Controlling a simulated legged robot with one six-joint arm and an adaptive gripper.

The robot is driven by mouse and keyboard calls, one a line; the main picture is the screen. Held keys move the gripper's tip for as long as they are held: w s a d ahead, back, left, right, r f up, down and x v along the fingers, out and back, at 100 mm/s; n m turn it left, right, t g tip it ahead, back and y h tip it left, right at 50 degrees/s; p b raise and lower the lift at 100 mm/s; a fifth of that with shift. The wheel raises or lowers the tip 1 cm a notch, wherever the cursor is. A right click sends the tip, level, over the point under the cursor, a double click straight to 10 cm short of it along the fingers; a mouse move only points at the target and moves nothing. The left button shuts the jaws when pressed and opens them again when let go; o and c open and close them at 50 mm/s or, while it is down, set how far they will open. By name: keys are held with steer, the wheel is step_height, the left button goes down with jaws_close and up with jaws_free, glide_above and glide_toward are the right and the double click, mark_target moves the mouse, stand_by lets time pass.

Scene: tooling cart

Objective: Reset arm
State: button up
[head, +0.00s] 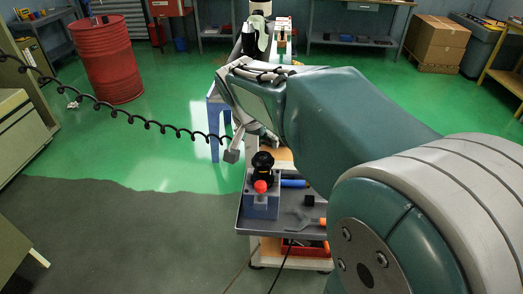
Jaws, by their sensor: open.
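My arm reaches in from the lower right and bends down at its far end. My gripper (249,147) hangs there above the far part of the tooling cart (249,228). Its grey fingers show partly, spread apart, with nothing seen between them. The arm covers much of the gripper and of the cart's middle. A blue-grey control box (261,206) with a black knob and a red knob stands on the cart's near tray, in front of the gripper and apart from it.
A blue-handled tool (293,183), a black block (309,200) and an orange-handled tool (305,223) lie on the tray. A red bin (301,249) sits below. A coiled black cable (125,114) crosses the left. A red barrel (106,60) and cardboard boxes (437,42) stand farther back.

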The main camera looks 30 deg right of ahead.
steer(key=shift+v, duration=1.9)
steer(key=shift+s+a, duration=0.1)
